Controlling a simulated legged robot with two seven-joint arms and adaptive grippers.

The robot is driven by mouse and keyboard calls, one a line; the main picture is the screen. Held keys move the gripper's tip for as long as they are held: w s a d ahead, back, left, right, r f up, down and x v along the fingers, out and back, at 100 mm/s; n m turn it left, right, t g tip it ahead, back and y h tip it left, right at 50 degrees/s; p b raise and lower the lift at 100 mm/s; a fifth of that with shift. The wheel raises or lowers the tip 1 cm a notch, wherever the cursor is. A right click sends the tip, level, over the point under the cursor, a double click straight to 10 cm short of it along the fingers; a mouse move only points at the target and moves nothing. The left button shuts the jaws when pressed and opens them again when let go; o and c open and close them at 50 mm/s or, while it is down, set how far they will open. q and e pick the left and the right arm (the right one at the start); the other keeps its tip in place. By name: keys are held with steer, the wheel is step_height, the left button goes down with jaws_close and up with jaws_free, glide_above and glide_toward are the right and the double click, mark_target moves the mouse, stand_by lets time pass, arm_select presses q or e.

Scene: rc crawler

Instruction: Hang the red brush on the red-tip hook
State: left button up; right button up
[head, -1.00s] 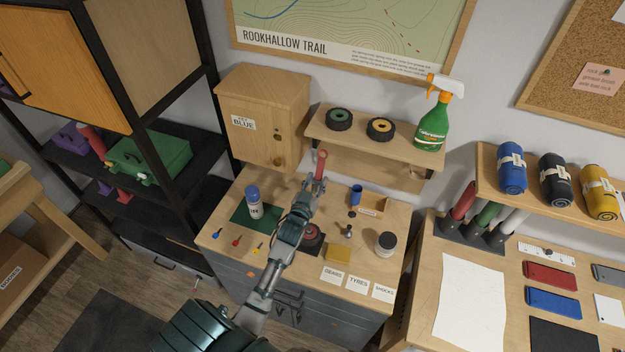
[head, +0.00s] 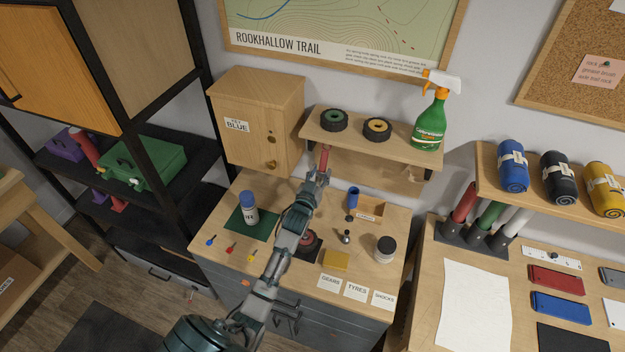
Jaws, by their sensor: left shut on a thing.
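My left gripper (head: 317,177) reaches over the wooden workbench and is shut on a red, rod-like piece, which I take to be the red brush (head: 324,157). The brush stands up from the fingers, close to the front edge of the wall shelf; I cannot tell whether it touches. Its bristles cannot be made out. No red-tip hook can be made out; the space under the shelf is partly hidden by the shelf and my arm. My right gripper is not in view.
The wall shelf (head: 345,143) holds two tyres and a green spray bottle (head: 430,115). A wooden key cabinet (head: 255,110) stands left of it. A white bottle (head: 249,208), blue cup (head: 353,197) and jar (head: 385,249) stand on the bench (head: 220,245).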

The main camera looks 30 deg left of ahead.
mark_target(320, 171)
arm_select(q)
steer(key=shift+w+d+b, duration=0.4)
steer(key=shift+w+d, duration=0.05)
steer(key=shift+w, duration=0.15)
steer(key=shift+w+a, duration=0.1)
steer(key=shift+w, duration=0.15)
steer(key=w+a, duration=0.1)
steer(key=w+a+f+b, duration=0.1)
steer(key=a, duration=0.1)
steer(key=shift+a+f, duration=0.1)
steer(key=shift+a, duration=0.05)
jaws_close()
steer(key=shift+w+d+f, duration=0.1)
steer(key=shift+w+d, duration=0.1)
steer(key=shift+d, duration=0.6)
steer(key=shift+a, duration=0.3)
steer(key=o, duration=1.1)
jaws_free()
steer(key=shift+a, duration=0.1)
steer(key=shift+c, duration=0.2)
steer(key=shift+a, duration=0.15)
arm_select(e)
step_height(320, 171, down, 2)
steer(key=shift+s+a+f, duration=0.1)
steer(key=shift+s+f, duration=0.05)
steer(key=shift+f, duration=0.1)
